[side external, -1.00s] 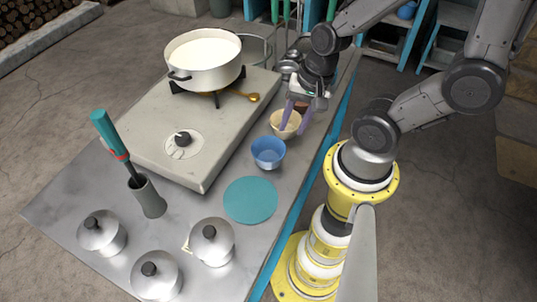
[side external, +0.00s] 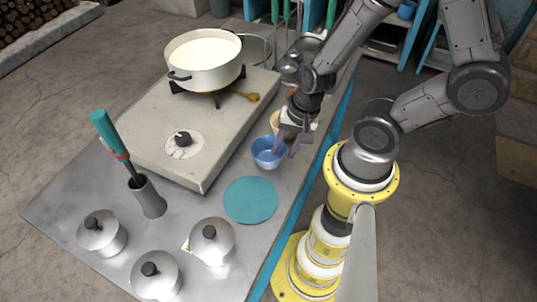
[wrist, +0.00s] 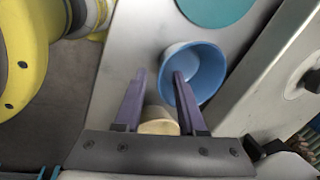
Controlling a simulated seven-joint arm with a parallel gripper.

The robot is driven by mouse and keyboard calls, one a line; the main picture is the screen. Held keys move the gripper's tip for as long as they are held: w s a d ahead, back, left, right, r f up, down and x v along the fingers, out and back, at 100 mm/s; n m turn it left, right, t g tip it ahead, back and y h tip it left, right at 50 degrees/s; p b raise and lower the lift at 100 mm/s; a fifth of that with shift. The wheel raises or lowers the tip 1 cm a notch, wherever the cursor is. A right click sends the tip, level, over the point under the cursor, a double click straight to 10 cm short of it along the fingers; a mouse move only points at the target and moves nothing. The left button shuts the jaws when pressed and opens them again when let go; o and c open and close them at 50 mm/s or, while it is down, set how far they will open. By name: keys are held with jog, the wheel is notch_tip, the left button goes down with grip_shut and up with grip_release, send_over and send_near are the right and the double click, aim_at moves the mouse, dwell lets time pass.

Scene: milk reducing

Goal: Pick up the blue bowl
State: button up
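The blue bowl (side external: 268,153) stands upright on the metal table in front of the stove's right corner. My gripper (side external: 288,147) is at the bowl's right side, with its purple fingers apart. In the wrist view the blue bowl (wrist: 204,66) is at upper centre. My gripper (wrist: 157,80) is open there. The right finger tip overlaps the bowl's near-left wall in the picture, and the left finger is outside it over the table. Whether a finger touches the bowl I cannot tell. Nothing is held.
A cream bowl (side external: 275,121) is just behind the blue one, partly hidden by my gripper. A teal disc (side external: 250,200) lies in front. The stove (side external: 150,135) carries a white pot (side external: 203,62) of milk. Several lidded metal pots (side external: 212,242) and a utensil holder (side external: 149,198) stand at the front.

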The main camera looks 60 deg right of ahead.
jog(key=shift+w+f, duration=0.15)
jog(key=shift+f, duration=0.5)
jog(key=shift+c, duration=0.3)
grip_shut()
dwell(0.8)
